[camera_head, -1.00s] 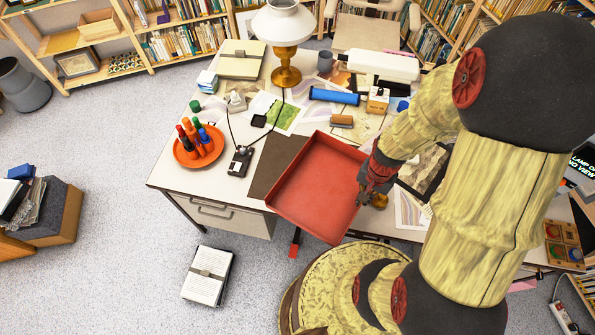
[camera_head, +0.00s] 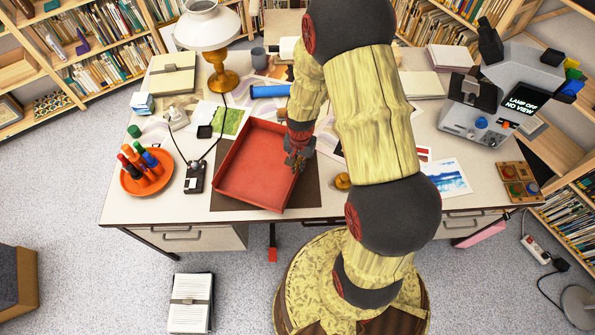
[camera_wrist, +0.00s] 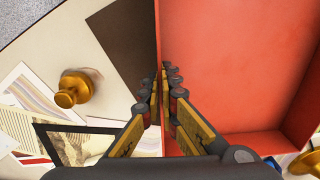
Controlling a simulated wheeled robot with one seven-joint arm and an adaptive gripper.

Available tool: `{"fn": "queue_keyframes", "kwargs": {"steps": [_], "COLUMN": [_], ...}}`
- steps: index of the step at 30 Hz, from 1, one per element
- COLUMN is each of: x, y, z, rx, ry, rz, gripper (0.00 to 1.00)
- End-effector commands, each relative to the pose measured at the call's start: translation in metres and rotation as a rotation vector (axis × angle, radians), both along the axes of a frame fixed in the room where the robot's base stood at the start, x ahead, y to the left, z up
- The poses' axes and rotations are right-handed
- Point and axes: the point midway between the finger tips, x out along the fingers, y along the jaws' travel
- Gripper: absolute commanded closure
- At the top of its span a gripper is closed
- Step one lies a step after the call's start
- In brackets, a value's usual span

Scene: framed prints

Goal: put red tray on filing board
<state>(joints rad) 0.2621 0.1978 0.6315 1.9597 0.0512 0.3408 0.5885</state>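The red tray (camera_head: 255,178) is an open, shallow rectangular box. It lies over the dark brown filing board (camera_head: 308,187), whose right side and lower edge show around it. I cannot tell whether the tray rests on the board or hangs just above it. My gripper (camera_head: 298,160) is at the tray's right wall. In the wrist view the fingers (camera_wrist: 165,85) straddle the red wall and are closed on it. There the tray floor (camera_wrist: 220,70) is on the right and the board (camera_wrist: 128,35) on the left.
An orange plate (camera_head: 132,183) with markers and a black cabled device (camera_head: 195,178) stand left of the tray. A lamp (camera_head: 222,80) and a blue roll (camera_head: 268,91) are behind it. A brass knob (camera_head: 342,181) sits to the right. The desk's front edge is close.

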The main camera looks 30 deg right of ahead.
Motion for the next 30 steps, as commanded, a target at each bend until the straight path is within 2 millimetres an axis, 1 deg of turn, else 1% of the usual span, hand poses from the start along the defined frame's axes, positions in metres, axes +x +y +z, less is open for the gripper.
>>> {"fn": "queue_keyframes", "kwargs": {"steps": [4,9,11,19,23,24,30], "x": [0.007,0.006,0.006,0.007,0.007,0.006,0.006], "y": [0.001,0.001,0.001,0.000,0.000,0.001,0.001], "z": [-0.007,-0.032,-0.037,-0.037,-0.041,-0.042,-0.041], "rx": [0.000,0.000,0.000,-0.001,0.000,0.000,0.000], "ry": [-0.001,0.001,0.000,-0.002,-0.001,0.000,0.000], "rz": [0.000,0.000,0.000,0.000,0.000,0.000,0.000], "gripper": [1.00,1.00,1.00,1.00,1.00,0.97,0.85]}}
